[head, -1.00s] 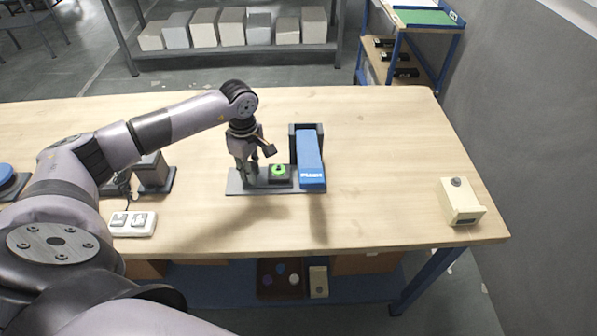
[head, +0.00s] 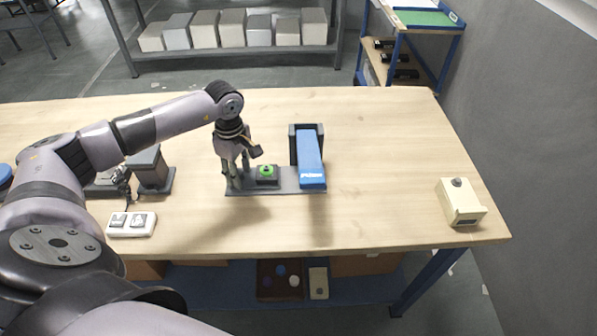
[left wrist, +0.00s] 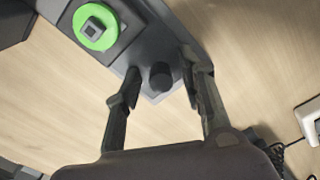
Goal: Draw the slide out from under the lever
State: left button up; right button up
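The slide (head: 267,181) is a small dark block with a green ring on top, lying on a grey base plate (head: 288,187). The ring also shows in the left wrist view (left wrist: 95,27). The blue lever (head: 310,160) stands to its right, with plate visible between them. My left gripper (head: 236,181) is over the plate's left end. In the left wrist view its fingers (left wrist: 160,72) stand apart on either side of a dark round knob (left wrist: 160,77), with gaps visible on both sides. My right gripper is not in view.
A white two-switch box (head: 132,224) is at the front left and a dark block on a stand (head: 150,170) behind it. A beige box (head: 460,202) sits at the right. The table (head: 385,170) right of the lever is clear.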

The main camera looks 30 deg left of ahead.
pick_arm(q)
jog(key=shift+r, duration=0.15)
jog(key=shift+r+p, duration=1.65)
jog(key=shift+r, duration=1.25)
jog(key=shift+s+f, duration=0.1)
